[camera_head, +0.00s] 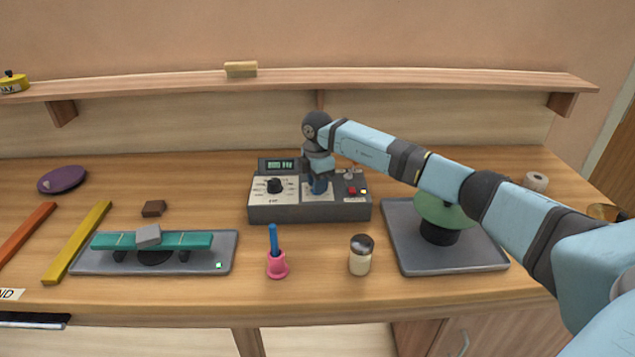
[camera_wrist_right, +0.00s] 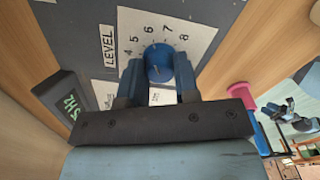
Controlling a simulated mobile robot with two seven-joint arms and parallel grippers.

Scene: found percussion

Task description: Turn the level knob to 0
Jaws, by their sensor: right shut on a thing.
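The level knob (camera_wrist_right: 159,62) is a round blue knob in the right wrist view, on a white dial plate (camera_wrist_right: 190,32) marked LEVEL with numbers such as 4, 5, 6, 7 and 8. My right gripper (camera_wrist_right: 158,78) is shut on the knob, one blue finger on each side. The lower part of the dial is hidden by the gripper. In the head view my right gripper (camera_head: 319,186) points down onto the middle of the grey control box (camera_head: 290,213) and hides the knob. My left gripper is not in view.
The box also has a black knob (camera_head: 274,185), a lit display (camera_head: 280,165) and a red button (camera_head: 351,190). In front stand a pink holder (camera_head: 277,266) with a blue stick and a small jar (camera_head: 360,258). Grey trays lie left (camera_head: 190,262) and right (camera_head: 455,262).

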